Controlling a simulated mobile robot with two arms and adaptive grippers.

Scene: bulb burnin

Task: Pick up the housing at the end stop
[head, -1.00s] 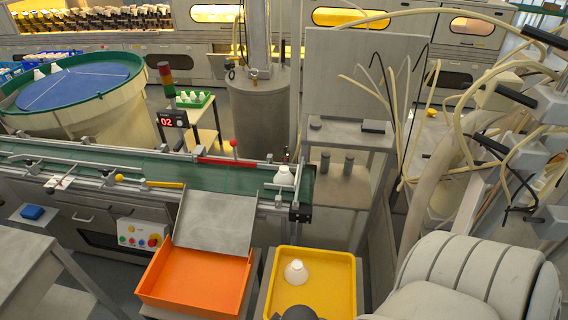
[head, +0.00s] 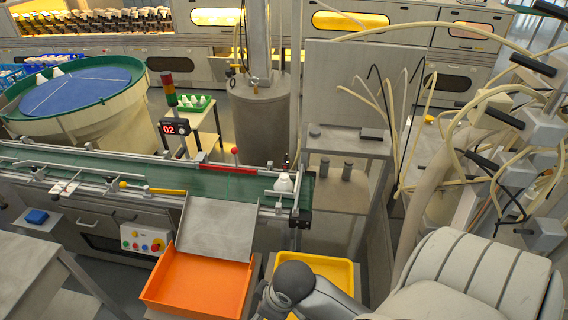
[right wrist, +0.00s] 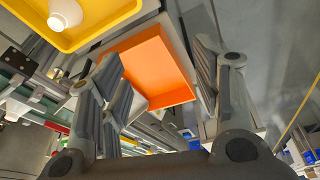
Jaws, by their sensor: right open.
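A white housing (head: 284,182) stands upright on the green conveyor belt (head: 225,184), against the dark end stop (head: 304,195) at the belt's right end. My right gripper (right wrist: 160,62) shows in the right wrist view, open with nothing between its spread fingers. The orange tray lies beyond the fingers there. In the head view my dark right arm is low in front of the yellow tray, apart from the housing; its fingertips cannot be made out. Another white housing (right wrist: 65,14) lies in the yellow tray (right wrist: 108,20) in the right wrist view. My left gripper is not in view.
An orange tray (head: 155,292) sits below a sloped metal plate (head: 218,226) in front of the conveyor. A red-knobbed rail (head: 236,168) runs along the belt's far side. Hoses (head: 480,110) hang at the right. The belt left of the housing is mostly clear.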

